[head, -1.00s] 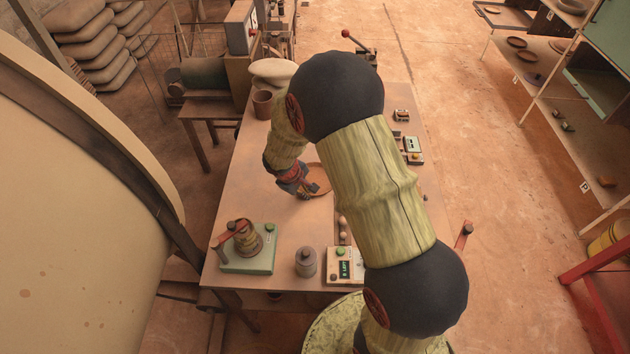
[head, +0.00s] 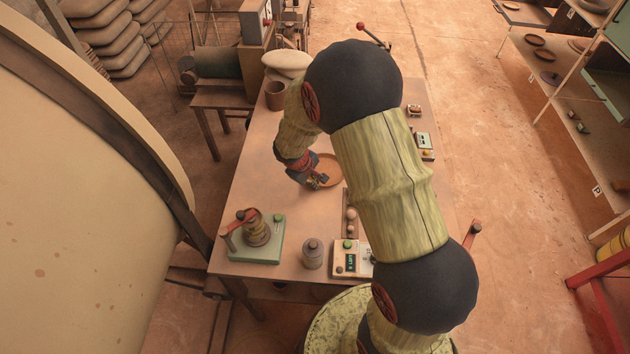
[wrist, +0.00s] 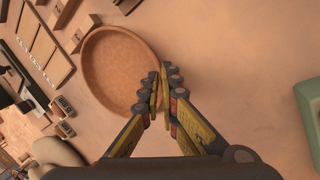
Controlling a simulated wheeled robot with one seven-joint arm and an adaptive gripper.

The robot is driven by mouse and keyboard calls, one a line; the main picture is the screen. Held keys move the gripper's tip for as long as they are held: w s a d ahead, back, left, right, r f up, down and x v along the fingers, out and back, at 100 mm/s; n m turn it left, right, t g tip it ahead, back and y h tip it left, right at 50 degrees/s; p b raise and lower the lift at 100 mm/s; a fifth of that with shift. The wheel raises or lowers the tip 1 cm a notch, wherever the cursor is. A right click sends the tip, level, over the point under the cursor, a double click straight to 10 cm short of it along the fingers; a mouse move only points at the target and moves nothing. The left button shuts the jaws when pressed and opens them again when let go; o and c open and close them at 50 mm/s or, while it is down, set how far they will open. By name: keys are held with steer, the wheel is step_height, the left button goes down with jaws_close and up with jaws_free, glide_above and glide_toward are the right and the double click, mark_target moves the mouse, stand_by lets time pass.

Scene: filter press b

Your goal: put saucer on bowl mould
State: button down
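The saucer (head: 330,164) is a round, shallow terracotta dish at the middle of the table. In the wrist view the saucer (wrist: 113,68) fills the upper centre, its inside facing the camera. My gripper (head: 317,181) is at its near left edge. In the wrist view my gripper (wrist: 158,92) has its fingers nearly together, one on each side of the saucer's rim. The saucer looks flat and at table level; I cannot tell if it is lifted. A pale rounded form (head: 287,63) at the far end may be the bowl mould.
A brown pot (head: 275,96) stands near the pale form. A green-based press (head: 257,240), a grey lidded jar (head: 312,254) and a button box (head: 351,259) stand at the near end. Small devices (head: 424,142) line the right edge. The table's left middle is clear.

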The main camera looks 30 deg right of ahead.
steer(key=s+a+r+p, duration=0.3)
steer(key=s+r, duration=0.9)
steer(key=s, duration=0.1)
steer(key=shift+s+a+p, duration=0.25)
steer(key=shift+s+p, duration=0.05)
steer(key=shift+p, duration=0.1)
